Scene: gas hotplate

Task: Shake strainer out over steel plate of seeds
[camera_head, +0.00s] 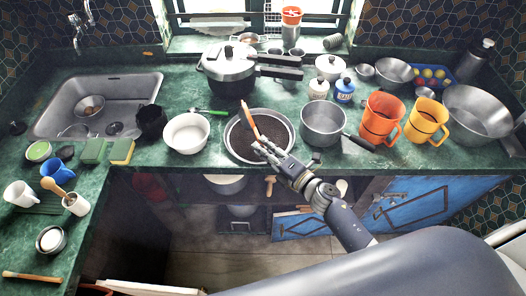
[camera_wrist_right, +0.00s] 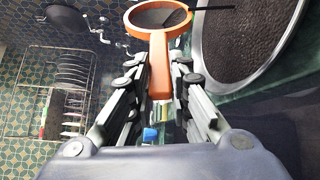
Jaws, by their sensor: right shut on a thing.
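The strainer has an orange handle (camera_head: 249,116) and shows in the right wrist view as an orange ring with dark mesh or dark contents (camera_wrist_right: 158,16). My right gripper (camera_head: 263,147) is shut on the strainer's orange handle, seen also between its fingers in the right wrist view (camera_wrist_right: 160,80). The steel plate (camera_head: 228,146) is round and holds dark seeds (camera_head: 276,128). The strainer is over or near the plate's left part; the exact height is unclear. In the right wrist view the plate of seeds (camera_wrist_right: 245,45) lies to the right of the strainer. My left gripper is not in view.
A white bowl (camera_head: 186,133) stands left of the plate and a steel saucepan (camera_head: 322,122) right of it. A pressure cooker (camera_head: 229,70) stands behind. Orange (camera_head: 381,117) and yellow (camera_head: 426,120) mugs are further right. The counter's front edge runs just before the plate.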

